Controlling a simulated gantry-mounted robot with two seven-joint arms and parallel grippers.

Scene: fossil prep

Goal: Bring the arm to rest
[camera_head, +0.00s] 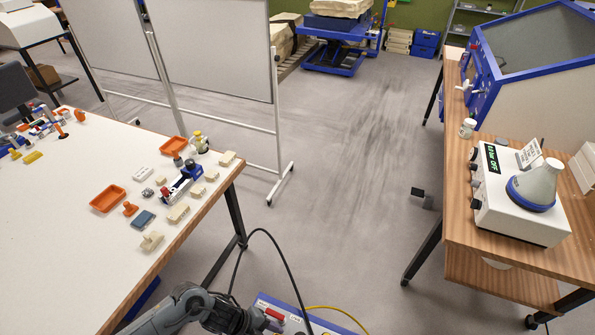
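One arm of mine comes in at the bottom edge, left of centre, so I take it as my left arm. Its dark end (240,319) hangs low, past the front corner of the white table and in front of a blue and grey box (290,318) with labels. The fingers are not clear, and I cannot tell whether the gripper is open or shut or holds anything. My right gripper is not in view.
A white-topped table (70,220) at left bears orange trays (107,199), pale fossil pieces (178,213) and small tools. A wooden bench (510,255) at right bears a white device (515,215) and a blue-framed cabinet (540,75). Cables run near the arm. The floor between is mostly clear.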

